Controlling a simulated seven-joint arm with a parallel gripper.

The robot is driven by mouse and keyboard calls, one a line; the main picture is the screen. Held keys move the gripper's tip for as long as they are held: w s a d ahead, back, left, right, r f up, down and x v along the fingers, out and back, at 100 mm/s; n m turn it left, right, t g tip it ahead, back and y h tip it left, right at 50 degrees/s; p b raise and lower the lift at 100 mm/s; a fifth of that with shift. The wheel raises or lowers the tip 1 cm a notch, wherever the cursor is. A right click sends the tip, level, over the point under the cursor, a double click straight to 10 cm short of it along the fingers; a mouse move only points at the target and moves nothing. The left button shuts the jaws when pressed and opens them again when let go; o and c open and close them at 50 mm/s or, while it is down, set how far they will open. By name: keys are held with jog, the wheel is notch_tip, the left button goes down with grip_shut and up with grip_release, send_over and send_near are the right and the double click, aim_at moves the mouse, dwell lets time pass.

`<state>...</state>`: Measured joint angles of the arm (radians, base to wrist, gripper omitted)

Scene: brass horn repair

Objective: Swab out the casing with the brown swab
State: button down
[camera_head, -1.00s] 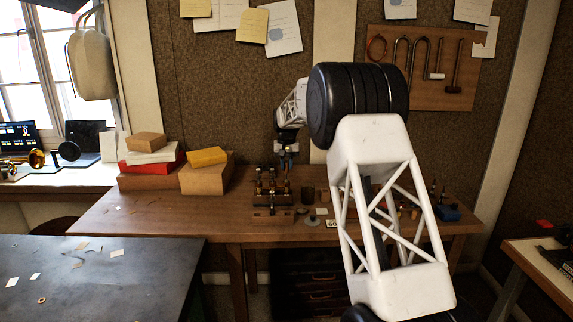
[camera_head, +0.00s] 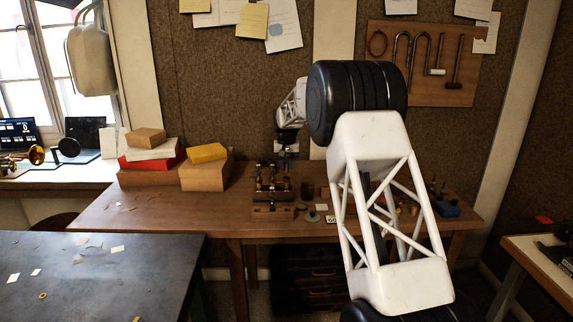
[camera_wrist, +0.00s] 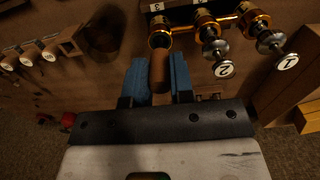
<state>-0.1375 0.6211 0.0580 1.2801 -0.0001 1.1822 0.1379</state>
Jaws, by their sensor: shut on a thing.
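The valve block (camera_head: 270,190) stands on the wooden bench in the head view. In the wrist view it has brass casings; two carry silver-topped valves tagged 2 (camera_wrist: 224,68) and 1 (camera_wrist: 287,61). A third brass casing (camera_wrist: 159,38), at the left of the row, shows no such valve top. My gripper (camera_wrist: 160,82) has blue fingers shut on the brown swab (camera_wrist: 160,70). The swab's far end appears at or just below this casing's rim; I cannot tell whether it is inside. In the head view my gripper (camera_head: 287,151) is above the block, and the swab cannot be made out.
A wooden rack (camera_wrist: 68,42) with several white-ended parts lies at the left in the wrist view, beside a dark round cup (camera_wrist: 101,32). Cardboard boxes (camera_head: 205,172) stand left of the block. A blue item (camera_head: 447,209) lies at the bench's right. The bench's left front is mostly clear.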

jog(key=shift+f, duration=0.8)
jog(key=shift+r, duration=0.1)
dwell(0.5)
jog(key=shift+r, duration=1.35)
jog(key=shift+f, duration=0.15)
jog(key=shift+f, duration=1.3)
jog(key=shift+r, duration=0.2)
jog(key=shift+r, duration=1.35)
